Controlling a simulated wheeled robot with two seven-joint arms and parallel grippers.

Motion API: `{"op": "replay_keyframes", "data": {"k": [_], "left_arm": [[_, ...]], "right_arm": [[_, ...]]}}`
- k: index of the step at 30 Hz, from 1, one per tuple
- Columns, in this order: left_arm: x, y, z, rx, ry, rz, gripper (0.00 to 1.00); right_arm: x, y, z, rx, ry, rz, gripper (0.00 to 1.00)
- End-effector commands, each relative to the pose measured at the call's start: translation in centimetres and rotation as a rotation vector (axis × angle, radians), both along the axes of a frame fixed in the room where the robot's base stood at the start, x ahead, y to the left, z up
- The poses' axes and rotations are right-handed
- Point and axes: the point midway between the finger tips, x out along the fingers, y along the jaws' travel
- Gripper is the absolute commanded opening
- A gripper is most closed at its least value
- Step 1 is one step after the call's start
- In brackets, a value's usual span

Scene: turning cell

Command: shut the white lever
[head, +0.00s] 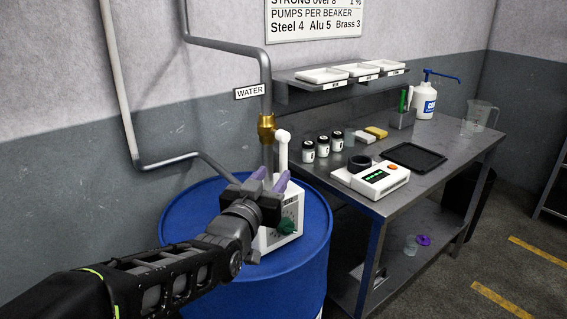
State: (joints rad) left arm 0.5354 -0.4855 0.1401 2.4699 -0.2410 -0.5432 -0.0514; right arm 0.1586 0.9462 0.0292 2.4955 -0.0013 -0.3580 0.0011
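The white lever (283,148) stands upright just right of the brass fitting (266,129) on the grey water pipe. Its rounded top is clear in the head view; its lower end is hidden behind my gripper. My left gripper (270,178) is over the blue drum, just below and in front of the lever. Its two purple fingertips are spread apart, and I see nothing held between them. I cannot tell whether a finger touches the lever. My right gripper is not in view.
A white box with a dial and green knob (287,226) sits on the blue drum (305,262), partly behind my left gripper. The metal bench (400,195) at right holds jars, a scale (378,179) and a black tray (414,157). A shelf (310,83) hangs above.

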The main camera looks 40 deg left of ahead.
Motion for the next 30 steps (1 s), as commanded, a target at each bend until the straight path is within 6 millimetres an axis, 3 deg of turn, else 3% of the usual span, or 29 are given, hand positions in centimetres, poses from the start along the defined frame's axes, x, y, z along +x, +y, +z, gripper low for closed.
{"op": "replay_keyframes", "data": {"k": [13,24,30], "left_arm": [[0.9,0.2,-0.1,-0.002,0.004,-0.001,0.39],[5.8,1.7,0.0,-0.004,0.004,-0.002,0.39],[7.4,2.2,-0.1,-0.004,0.002,-0.002,0.39]], "right_arm": [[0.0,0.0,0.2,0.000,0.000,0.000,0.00],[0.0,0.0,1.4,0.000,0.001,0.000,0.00],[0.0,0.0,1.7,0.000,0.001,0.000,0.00]]}}
